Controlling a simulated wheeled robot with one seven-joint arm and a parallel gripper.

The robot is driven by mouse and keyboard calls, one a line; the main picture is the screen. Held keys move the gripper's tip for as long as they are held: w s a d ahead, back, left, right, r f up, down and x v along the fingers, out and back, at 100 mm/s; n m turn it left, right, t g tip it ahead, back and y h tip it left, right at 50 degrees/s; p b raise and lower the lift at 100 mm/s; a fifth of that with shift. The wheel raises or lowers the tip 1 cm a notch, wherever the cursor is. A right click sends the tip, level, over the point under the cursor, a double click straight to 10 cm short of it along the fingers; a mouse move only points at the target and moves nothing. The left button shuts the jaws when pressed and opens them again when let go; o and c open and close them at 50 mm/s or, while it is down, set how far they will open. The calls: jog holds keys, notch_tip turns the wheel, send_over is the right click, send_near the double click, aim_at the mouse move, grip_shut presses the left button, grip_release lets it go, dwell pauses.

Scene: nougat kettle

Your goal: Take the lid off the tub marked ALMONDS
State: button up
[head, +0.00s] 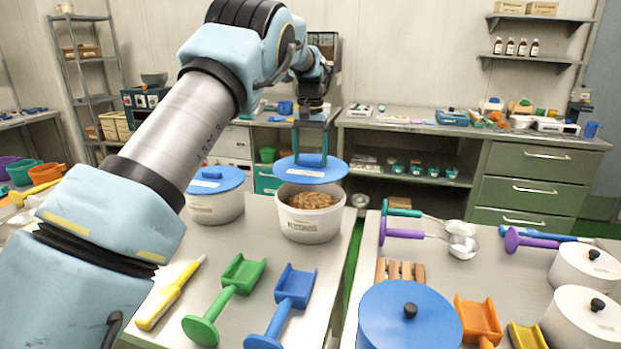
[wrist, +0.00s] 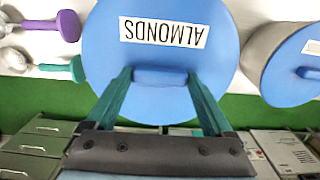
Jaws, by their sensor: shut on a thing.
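My gripper (head: 311,158) points down and is shut on the handle of a round blue lid (head: 310,171). In the wrist view the lid (wrist: 160,45) carries a white label reading ALMONDS, upside down, and its raised handle (wrist: 160,77) sits between the fingertips. The white tub (head: 309,223) stands upright on the left table below the lid. The lid is raised clear of the tub's rim, roughly level above it and slightly towards the back. Brown almond-like contents show inside the tub.
Another white tub (head: 214,208) with a blue lid (head: 215,179) stands close on the left. A green scoop (head: 228,297), a blue scoop (head: 284,303) and a yellow-handled tool (head: 170,294) lie in front. A gap separates the right table, crowded with utensils and pots.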

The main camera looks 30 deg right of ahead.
notch_tip(320, 180, up, 3)
jog(key=shift+f, duration=0.1)
jog(key=shift+r+p, duration=1.3)
jog(key=shift+p, duration=0.45)
